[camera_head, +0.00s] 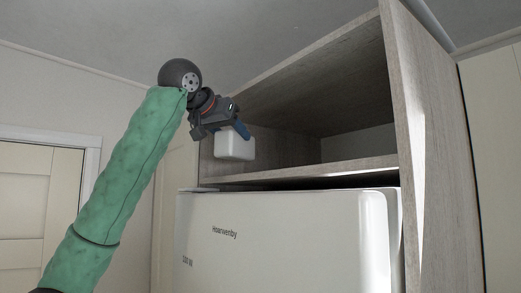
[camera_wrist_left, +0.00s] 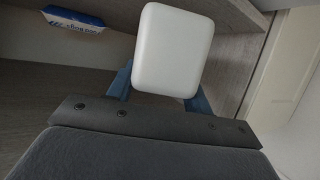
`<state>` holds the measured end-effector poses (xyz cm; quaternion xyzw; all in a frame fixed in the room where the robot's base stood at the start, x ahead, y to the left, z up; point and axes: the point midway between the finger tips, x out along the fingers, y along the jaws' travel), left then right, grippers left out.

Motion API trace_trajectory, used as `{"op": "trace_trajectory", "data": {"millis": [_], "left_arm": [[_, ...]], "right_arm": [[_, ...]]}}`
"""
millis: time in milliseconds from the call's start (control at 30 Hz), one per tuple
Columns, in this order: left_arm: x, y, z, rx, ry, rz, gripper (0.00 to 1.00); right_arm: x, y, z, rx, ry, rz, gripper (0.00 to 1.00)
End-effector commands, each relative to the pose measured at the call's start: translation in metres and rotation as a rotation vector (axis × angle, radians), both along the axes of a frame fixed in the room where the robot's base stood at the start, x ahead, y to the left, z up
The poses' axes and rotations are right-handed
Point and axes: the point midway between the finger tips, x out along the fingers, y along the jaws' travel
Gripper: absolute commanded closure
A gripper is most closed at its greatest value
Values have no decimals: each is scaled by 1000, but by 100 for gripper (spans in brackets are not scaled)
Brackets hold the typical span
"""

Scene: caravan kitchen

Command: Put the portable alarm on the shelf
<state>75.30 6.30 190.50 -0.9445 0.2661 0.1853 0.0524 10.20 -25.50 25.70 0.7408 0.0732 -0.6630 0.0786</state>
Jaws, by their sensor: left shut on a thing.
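The portable alarm is a small white rounded box (camera_head: 235,145). It shows in the head view at the left front of the open shelf compartment above the fridge. My left gripper (camera_head: 241,129) is shut on it, with blue fingers around its upper part. In the left wrist view the white alarm (camera_wrist_left: 173,50) sits between the blue fingers. The shelf (camera_head: 310,171) is a wooden board with its front edge just below the alarm. The alarm appears held above the board's level; I cannot tell whether it touches it. My right gripper is not in view.
The white fridge (camera_head: 290,230) stands below the shelf. The cabinet's right side panel (camera_head: 432,140) and top board (camera_head: 315,70) bound the compartment. A blue and white package (camera_wrist_left: 74,22) shows in the left wrist view. The compartment's middle and right look clear in the head view.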

Motion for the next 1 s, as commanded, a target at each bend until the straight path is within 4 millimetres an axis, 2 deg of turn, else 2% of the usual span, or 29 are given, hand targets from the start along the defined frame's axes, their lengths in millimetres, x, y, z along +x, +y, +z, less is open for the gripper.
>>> {"op": "trace_trajectory", "data": {"millis": [67, 200, 400, 500, 667, 900, 1000], "left_arm": [[16, -10, 4, -1, 3, 1, 76], [42, -26, 3, 0, 3, -1, 76], [74, -45, 4, 1, 2, 0, 76], [84, -51, 2, 0, 0, 0, 76], [89, -55, -2, 0, 0, 0, 76], [90, -54, -30, 1, 1, 0, 76], [89, -54, -35, 0, 0, 0, 76]], "right_arm": [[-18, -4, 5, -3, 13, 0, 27], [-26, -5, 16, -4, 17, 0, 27], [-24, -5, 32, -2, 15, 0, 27], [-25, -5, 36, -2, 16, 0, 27], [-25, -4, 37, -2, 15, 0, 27], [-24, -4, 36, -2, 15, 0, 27], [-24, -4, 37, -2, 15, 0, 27]]}}
